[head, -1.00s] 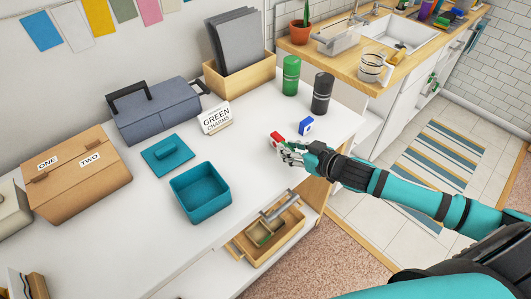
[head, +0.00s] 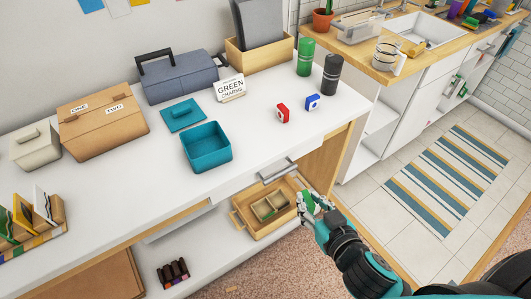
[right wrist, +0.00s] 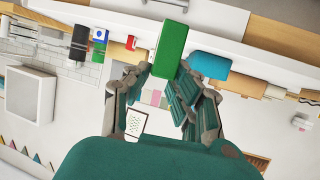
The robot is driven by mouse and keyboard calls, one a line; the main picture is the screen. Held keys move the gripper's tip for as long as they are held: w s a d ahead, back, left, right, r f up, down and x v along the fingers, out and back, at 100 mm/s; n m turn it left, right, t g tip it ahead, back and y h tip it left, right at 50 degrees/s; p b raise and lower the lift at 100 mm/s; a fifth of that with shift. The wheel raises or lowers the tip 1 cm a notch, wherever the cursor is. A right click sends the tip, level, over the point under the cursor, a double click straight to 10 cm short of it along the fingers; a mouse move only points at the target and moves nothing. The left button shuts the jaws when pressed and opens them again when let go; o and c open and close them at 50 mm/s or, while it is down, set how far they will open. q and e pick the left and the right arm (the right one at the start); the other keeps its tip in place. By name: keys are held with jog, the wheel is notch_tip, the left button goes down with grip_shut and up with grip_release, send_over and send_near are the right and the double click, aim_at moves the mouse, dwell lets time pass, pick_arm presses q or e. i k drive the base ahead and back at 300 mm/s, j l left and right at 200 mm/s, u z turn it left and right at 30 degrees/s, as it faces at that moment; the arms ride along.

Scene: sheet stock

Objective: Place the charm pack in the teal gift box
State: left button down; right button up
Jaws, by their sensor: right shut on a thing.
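The green charm pack (head: 306,201) is a small green block. My right gripper (head: 312,207) is shut on it, in front of the desk beside the wooden tray. In the right wrist view the pack (right wrist: 170,50) stands out between the two fingers (right wrist: 163,82). The teal gift box (head: 206,165) stands open on the white desk, up and left of the gripper, and looks empty. Its teal lid (head: 183,115) lies flat behind it. The sign (head: 230,88) reads GREEN CHARMS. My left gripper is not in view.
A red pack (head: 283,115) and a blue pack (head: 312,102) stand on the desk right of the box. The wooden tray (head: 243,225) with an inner divided box sits below the desk's front edge. Green (head: 306,57) and black (head: 331,74) cylinders stand at the back right.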

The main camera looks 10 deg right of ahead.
aim_at(206, 147)
jog(key=l+u, duration=0.15)
jog(key=u, duration=1.35)
jog(key=k+l+u, duration=0.15)
jog(key=l+u, duration=0.35)
jog(key=k+l+u, duration=0.3)
jog(key=l+u, duration=0.15)
jog(key=l, duration=0.15)
jog(key=k+l+u, duration=0.3)
jog(key=u, duration=0.2)
jog(key=k+l+u, duration=0.5)
jog(key=k+l, duration=0.15)
jog(key=k, duration=0.25)
jog(key=k+l, duration=0.15)
jog(key=k, duration=0.3)
jog(key=k+l, duration=0.15)
jog(key=k, duration=0.25)
jog(key=i+l, duration=0.25)
jog(key=i, duration=0.25)
jog(key=u, duration=0.05)
